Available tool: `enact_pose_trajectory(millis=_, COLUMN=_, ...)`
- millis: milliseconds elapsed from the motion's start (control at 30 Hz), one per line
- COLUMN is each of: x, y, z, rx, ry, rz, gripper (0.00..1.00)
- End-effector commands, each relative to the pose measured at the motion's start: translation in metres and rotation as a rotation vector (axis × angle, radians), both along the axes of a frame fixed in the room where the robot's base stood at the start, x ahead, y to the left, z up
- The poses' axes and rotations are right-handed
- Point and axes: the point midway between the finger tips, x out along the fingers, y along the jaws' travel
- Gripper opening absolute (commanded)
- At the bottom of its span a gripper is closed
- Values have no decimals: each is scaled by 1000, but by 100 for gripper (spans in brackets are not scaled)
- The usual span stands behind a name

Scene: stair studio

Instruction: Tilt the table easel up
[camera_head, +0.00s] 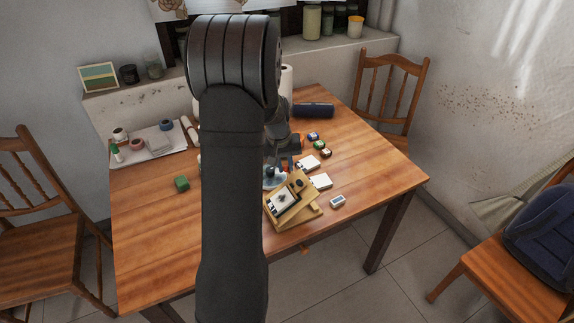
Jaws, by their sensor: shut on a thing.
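The table easel (301,190) is a small light-wood stand near the front edge of the wooden table. Its panel leans up at a slant from its base and carries a white sheet with a dark picture. My gripper (293,169) is at the upper edge of the panel, shut on it. The fingertips are small and partly hidden. My arm covers the area left of the easel.
White pads (320,181), a small pale block (337,201) and several small jars (319,145) are right of the easel. The table's right side (385,175) is clear.

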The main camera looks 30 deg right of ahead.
Motion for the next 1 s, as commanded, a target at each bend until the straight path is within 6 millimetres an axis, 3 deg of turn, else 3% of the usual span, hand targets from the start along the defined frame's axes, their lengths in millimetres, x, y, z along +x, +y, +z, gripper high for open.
enact_pose_trajectory(millis=33, x=-2, y=12, z=-7, rx=22, ry=15, rz=2, gripper=0)
enact_pose_trajectory(millis=533, x=-2, y=13, z=-7, rx=23, ry=18, rz=2, gripper=0)
enact_pose_trajectory(millis=567, x=-2, y=13, z=-6, rx=23, ry=18, rz=2, gripper=23)
enact_pose_trajectory(millis=633, x=-2, y=13, z=-6, rx=23, ry=17, rz=2, gripper=37)
enact_pose_trajectory(millis=1000, x=-1, y=9, z=-3, rx=15, ry=8, rz=1, gripper=39)
